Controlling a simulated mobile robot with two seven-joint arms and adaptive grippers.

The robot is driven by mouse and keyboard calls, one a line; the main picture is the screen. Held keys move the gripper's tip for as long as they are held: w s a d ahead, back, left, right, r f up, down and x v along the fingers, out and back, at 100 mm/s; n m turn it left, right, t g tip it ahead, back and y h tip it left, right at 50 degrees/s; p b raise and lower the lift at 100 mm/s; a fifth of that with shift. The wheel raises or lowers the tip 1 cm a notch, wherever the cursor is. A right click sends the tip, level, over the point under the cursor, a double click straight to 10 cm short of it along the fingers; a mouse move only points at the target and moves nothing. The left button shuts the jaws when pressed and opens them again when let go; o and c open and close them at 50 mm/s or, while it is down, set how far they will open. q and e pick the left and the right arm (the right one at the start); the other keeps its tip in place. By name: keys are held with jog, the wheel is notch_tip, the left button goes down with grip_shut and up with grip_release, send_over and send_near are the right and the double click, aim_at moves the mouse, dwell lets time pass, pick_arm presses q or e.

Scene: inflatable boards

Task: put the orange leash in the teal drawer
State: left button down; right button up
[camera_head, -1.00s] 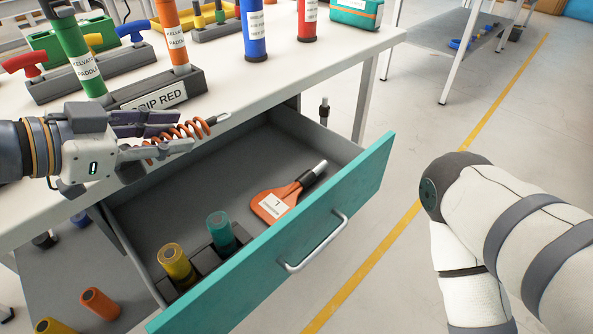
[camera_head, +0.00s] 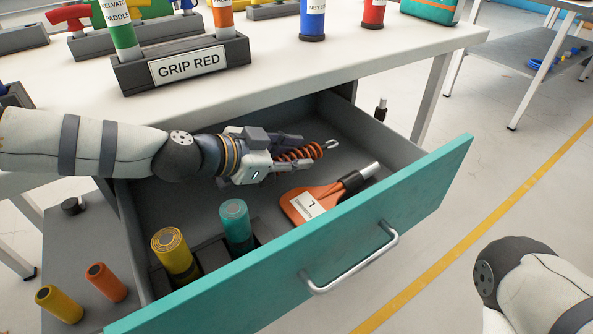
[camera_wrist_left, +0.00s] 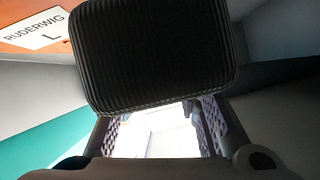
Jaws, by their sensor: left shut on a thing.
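The orange leash (camera_head: 314,150), a coil with a metal clip at its end, is in my left gripper (camera_head: 296,155). The gripper is shut on the coil and points right, inside the outline of the open teal drawer (camera_head: 432,190), above its grey floor at the back. I cannot tell whether the leash touches the drawer floor. In the left wrist view the gripper fingers (camera_wrist_left: 160,125) show, but the leash cannot be made out. My right arm's elbow is at the lower right; its gripper is out of view.
In the drawer lie an orange paddle piece (camera_head: 299,207) labelled L, a teal cylinder (camera_head: 236,222) and a yellow one (camera_head: 175,252). The white tabletop (camera_head: 350,65) above holds a GRIP RED rack (camera_head: 180,68).

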pick_arm(q)
jog(key=f, duration=0.2)
jog(key=f+b, duration=0.1)
jog(key=shift+w+d+f, duration=0.25)
jog(key=shift+w+f, duration=0.05)
jog(key=shift+f, duration=0.1)
jog(key=shift+f, duration=0.2)
jog(key=c, duration=1.5)
grip_release()
jog(key=shift+o, duration=0.2)
jog(key=shift+r, duration=0.1)
